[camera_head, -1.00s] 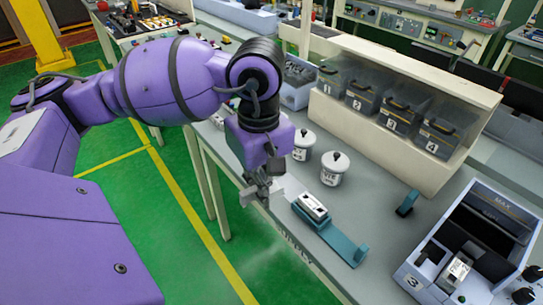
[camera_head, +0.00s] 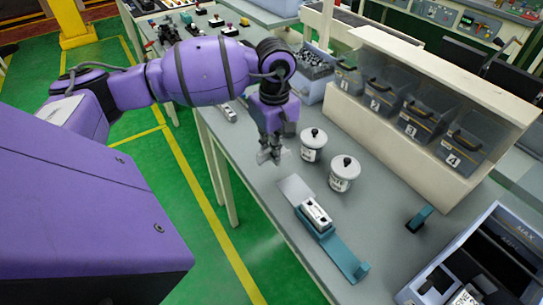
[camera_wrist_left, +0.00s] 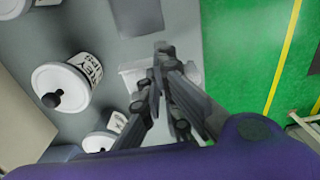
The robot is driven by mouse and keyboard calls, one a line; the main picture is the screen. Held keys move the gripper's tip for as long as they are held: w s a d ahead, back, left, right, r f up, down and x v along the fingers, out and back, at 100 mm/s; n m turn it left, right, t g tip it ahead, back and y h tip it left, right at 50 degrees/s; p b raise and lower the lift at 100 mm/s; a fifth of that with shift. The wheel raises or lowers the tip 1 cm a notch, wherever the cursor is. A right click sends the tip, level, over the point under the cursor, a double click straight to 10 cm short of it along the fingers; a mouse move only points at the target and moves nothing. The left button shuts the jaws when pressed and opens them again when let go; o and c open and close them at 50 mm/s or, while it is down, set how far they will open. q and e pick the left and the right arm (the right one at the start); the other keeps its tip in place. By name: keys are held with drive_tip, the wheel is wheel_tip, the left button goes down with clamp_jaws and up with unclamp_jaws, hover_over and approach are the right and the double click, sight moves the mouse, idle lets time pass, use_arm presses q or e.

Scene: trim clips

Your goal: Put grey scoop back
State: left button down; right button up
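My left gripper (camera_head: 268,157) is above the bench's near edge, left of two white lidded jars (camera_head: 313,145) (camera_head: 344,173). In the left wrist view its fingers (camera_wrist_left: 163,50) close together at the tips, around a small light grey piece (camera_wrist_left: 133,72) that shows on both sides of them. This looks like the grey scoop, though the fingers hide much of it and its shape is unclear. My right gripper is not in view.
A teal holder (camera_head: 345,255) with a white labelled block (camera_head: 317,213) and a flat grey plate (camera_head: 295,188) lies near the bench edge. Numbered bins (camera_head: 412,120) stand in a cream rack behind. A blue-grey tray unit (camera_head: 500,225) is at right. Green floor lies left.

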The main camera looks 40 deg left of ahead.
sight(272, 167)
use_arm(q)
drive_tip(key=f, duration=0.1)
drive_tip(key=w+a+f, duration=0.1)
drive_tip(key=shift+w+a+f, duration=0.2)
drive_tip(key=shift+w+f, duration=0.05)
drive_tip(key=shift+f, duration=1.45)
drive_tip(key=shift+f, duration=0.25)
drive_tip(key=c, duration=2)
unclamp_jaws()
drive_tip(key=shift+r, duration=0.15)
wheel_tip(272, 167, up, 12)
drive_tip(key=shift+d+r, duration=0.1)
drive_tip(key=shift+r, duration=0.05)
